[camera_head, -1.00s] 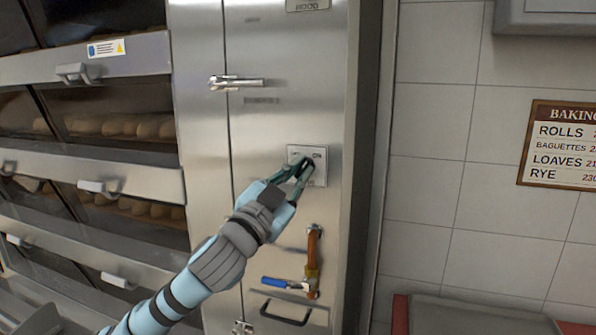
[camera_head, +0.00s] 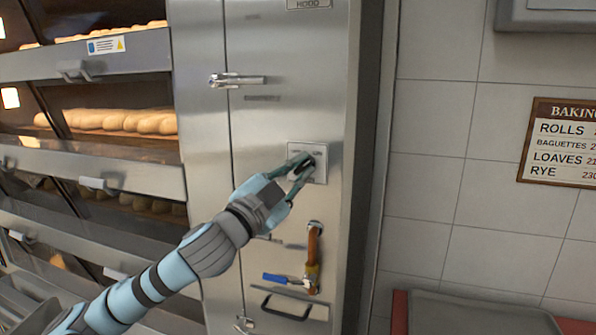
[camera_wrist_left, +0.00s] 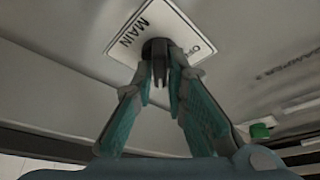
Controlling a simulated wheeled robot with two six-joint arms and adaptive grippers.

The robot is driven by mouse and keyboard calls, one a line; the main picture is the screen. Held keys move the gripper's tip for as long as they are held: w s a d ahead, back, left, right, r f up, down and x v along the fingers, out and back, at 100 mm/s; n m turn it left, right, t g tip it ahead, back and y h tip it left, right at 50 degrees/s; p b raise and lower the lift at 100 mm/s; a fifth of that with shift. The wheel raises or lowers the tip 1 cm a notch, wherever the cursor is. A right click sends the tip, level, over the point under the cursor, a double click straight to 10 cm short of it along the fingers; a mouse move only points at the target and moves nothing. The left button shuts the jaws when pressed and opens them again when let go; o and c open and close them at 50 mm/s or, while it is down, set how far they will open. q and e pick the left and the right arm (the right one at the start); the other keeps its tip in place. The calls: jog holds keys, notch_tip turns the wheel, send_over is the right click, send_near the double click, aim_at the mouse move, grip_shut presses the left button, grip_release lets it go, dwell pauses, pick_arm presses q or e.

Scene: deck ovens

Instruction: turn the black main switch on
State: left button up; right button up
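The black main switch (camera_head: 310,163) is a small knob on a pale plate (camera_head: 321,149) on the steel cabinet front. In the left wrist view the knob (camera_wrist_left: 157,46) sits on the plate, and "MAIN" and part of "OFF" can be read there. My left gripper (camera_head: 303,165) reaches up to it from the lower left. In the left wrist view its two green fingers (camera_wrist_left: 160,76) close in on either side of the knob and appear to grip it. The fingertips partly hide the knob. My right gripper is not in view.
A chrome door handle (camera_head: 238,80) is above left. An orange-brown pipe with a blue-handled valve (camera_head: 277,279) and a black pull handle (camera_head: 286,308) are below. Deck ovens with lit bread (camera_head: 125,121) stand at left. A tiled wall (camera_head: 440,120) is at right.

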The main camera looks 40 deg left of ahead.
pick_arm(q)
jog(key=shift+o, duration=1.3)
notch_tip(320, 180, up, 10)
jog(key=shift+a+f, duration=0.1)
